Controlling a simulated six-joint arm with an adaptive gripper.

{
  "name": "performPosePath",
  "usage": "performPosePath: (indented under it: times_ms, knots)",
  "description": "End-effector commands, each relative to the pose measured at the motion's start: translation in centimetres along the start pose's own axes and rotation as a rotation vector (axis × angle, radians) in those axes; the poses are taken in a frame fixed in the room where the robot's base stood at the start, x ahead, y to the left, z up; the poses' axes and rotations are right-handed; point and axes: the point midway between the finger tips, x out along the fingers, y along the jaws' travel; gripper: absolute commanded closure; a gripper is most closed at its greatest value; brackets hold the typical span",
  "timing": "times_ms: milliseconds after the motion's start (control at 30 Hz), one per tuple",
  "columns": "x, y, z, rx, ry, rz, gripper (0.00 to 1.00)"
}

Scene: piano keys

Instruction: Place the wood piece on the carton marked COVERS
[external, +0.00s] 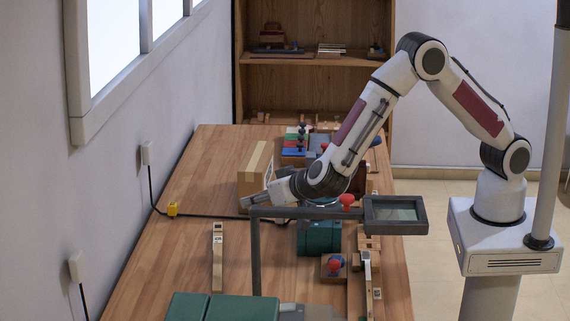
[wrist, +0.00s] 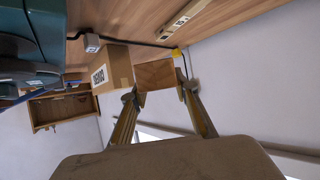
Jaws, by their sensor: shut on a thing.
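My gripper (external: 250,201) is low over the table, in front of the cardboard carton (external: 256,160). In the wrist view my gripper (wrist: 158,92) has its two fingers closed on either side of the wood piece (wrist: 156,75), a plain brown block with a square end face. The carton also shows in the wrist view (wrist: 122,66), just left of the block and partly overlapped by it. The block is not on the carton. In the external view I cannot make out the block at the fingertips.
A dark frame stand with a small screen (external: 395,213) rises in front of my arm. A teal box (external: 319,237), a pale wooden strip (external: 217,256) and green cases (external: 222,307) lie nearer. A yellow block (external: 173,208) and a cable lie left; the left table is mostly clear.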

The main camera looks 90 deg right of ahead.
Motion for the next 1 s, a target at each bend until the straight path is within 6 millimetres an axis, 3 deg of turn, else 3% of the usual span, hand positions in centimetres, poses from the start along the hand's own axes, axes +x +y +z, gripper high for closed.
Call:
performPosePath:
  times_ms: [500, 1000]
  knots:
    - [8.2, 9.3, -9.0, 0.089, 0.001, 0.16, 0.87]
    - [14.2, 18.9, -17.1, 0.123, 0.003, 0.227, 0.87]
